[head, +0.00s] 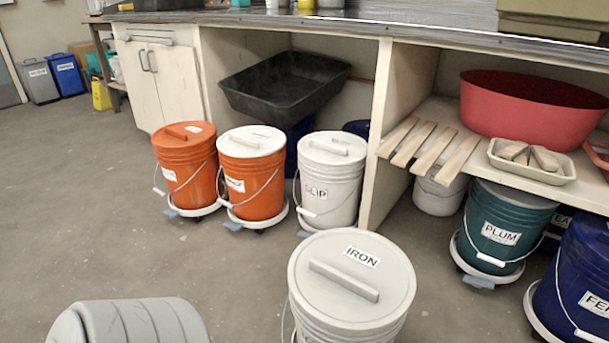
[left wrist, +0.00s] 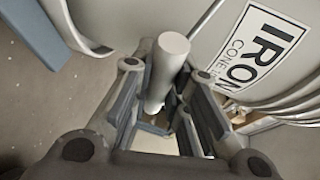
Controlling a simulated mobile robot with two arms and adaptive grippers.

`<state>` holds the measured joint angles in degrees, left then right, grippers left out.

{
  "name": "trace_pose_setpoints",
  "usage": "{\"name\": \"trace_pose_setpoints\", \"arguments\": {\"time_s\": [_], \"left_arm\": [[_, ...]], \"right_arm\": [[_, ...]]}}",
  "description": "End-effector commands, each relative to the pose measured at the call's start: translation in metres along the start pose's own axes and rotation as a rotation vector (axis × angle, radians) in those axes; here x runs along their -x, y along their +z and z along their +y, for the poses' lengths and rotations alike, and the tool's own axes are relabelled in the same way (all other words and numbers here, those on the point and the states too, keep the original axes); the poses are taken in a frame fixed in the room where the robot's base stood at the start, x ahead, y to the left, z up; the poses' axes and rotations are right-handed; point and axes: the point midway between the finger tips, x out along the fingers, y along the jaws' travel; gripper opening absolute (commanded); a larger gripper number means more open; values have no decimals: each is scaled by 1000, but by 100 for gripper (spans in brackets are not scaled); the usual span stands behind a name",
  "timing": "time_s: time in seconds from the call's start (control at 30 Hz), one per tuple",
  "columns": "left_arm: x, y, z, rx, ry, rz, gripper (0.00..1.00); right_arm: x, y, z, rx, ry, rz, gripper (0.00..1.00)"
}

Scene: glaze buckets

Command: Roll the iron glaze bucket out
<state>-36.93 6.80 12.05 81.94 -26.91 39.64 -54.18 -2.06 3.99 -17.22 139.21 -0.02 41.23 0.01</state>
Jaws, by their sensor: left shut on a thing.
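The iron glaze bucket (head: 352,283) is white, with a lid labelled IRON, and stands out on the floor in front of the cabinets. Its side with the IRON label (left wrist: 275,35) fills the upper right of the left wrist view. My left gripper (left wrist: 163,95) is shut on the bucket's white cylindrical handle grip (left wrist: 170,60), beside the bucket wall. In the head view this gripper is hidden. My right gripper is in neither view.
Two orange buckets (head: 187,170) and the white SLIP bucket (head: 330,175) stand on dollies behind the iron bucket. The green PLUM bucket (head: 505,225) and a blue bucket (head: 575,280) stand at right. A shelf with wooden slats (head: 425,150) overhangs.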

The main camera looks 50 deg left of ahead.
Motion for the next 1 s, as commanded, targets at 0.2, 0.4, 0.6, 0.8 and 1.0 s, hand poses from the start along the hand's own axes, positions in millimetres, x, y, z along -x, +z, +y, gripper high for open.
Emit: {"name": "trace_pose_setpoints", "arguments": {"time_s": [0.2, 0.4, 0.6, 0.8, 1.0], "left_arm": [[0, 0, 0, 1, 1, 1, 38], [0, 0, 0, 1, 1, 1, 38], [8, 0, 1, 1, 2, 0, 38], [46, 0, 2, 3, 6, -1, 38], [88, 0, 1, 1, 4, 0, 38]], "right_arm": [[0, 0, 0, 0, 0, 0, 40], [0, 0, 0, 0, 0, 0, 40], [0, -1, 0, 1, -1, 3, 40], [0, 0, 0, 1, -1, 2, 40], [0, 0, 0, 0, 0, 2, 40]]}}
